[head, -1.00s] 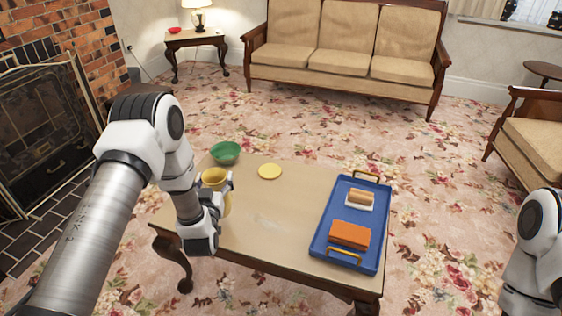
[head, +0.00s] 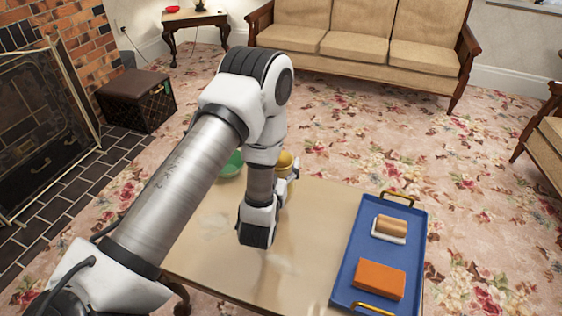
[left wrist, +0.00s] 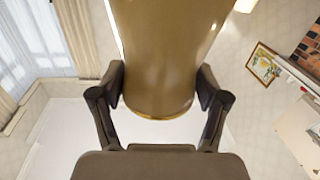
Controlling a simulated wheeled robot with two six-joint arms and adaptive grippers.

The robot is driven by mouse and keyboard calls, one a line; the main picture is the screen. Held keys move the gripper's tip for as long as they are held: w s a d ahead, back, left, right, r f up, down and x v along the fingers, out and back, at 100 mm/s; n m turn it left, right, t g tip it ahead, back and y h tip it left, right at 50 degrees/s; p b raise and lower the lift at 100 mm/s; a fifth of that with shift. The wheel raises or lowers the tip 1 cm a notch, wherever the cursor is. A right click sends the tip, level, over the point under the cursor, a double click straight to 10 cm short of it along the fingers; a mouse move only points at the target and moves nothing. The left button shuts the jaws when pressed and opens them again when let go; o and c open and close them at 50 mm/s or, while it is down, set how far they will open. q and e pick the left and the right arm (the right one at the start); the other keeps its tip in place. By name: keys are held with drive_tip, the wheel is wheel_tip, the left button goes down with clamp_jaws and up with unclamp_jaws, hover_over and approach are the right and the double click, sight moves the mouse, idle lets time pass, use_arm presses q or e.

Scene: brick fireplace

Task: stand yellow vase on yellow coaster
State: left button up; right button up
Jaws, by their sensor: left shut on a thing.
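The yellow vase (head: 286,160) shows in part past my left arm in the head view, over the far part of the table. In the left wrist view the vase (left wrist: 160,50) fills the top middle, with a finger against each side. My left gripper (head: 288,181) is shut on it; it also shows in the left wrist view (left wrist: 160,92). The vase's base is hidden, so I cannot tell whether it touches anything. The yellow coaster is not visible now; my arm and the vase cover that part of the table. My right gripper is out of view.
The wooden table (head: 310,225) carries a blue tray (head: 352,262) at its right, with an orange block (head: 379,279) and a rolled item (head: 391,224) in it. A green bowl (head: 232,166) sits left of the vase, partly hidden by my arm. The table's middle is clear.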

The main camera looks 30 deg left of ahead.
use_arm(q)
drive_tip(key=w+a+f+b, duration=0.1)
drive_tip(key=w+a+f, duration=0.3)
drive_tip(key=w, duration=0.3)
drive_tip(key=shift+a+b, duration=0.4)
drive_tip(key=shift+f, duration=0.1)
drive_tip(key=o, duration=1.8)
drive_tip(key=shift+f, duration=0.1)
